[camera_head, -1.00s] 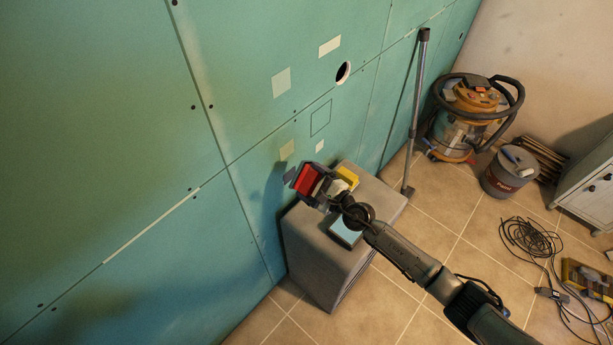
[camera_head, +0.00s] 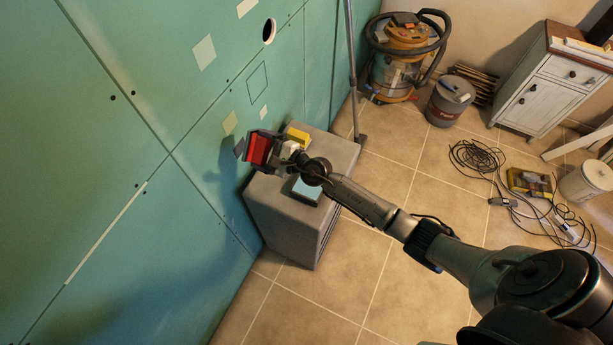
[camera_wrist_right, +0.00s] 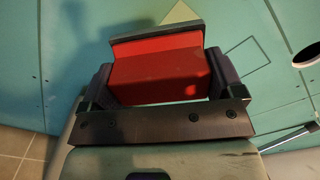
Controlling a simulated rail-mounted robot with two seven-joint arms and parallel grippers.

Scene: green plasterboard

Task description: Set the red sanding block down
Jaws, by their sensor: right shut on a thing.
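The red sanding block (camera_head: 258,148) is in my right gripper (camera_head: 262,150), close in front of the green plasterboard wall. In the right wrist view the red block (camera_wrist_right: 163,77) sits between the two dark fingers of the right gripper (camera_wrist_right: 160,85), with a grey layer along its far edge. The gripper is shut on it. The block is over the wall-side edge of a grey box-shaped stand (camera_head: 285,208). I cannot tell whether it touches the stand or the wall. My left gripper is not in view.
On the stand are a yellow block (camera_head: 298,136) and a light blue block (camera_head: 306,190). A vacuum (camera_head: 400,60), a grey bucket (camera_head: 450,100), a coiled black cable (camera_head: 476,157) and a white cabinet (camera_head: 550,90) are to the right.

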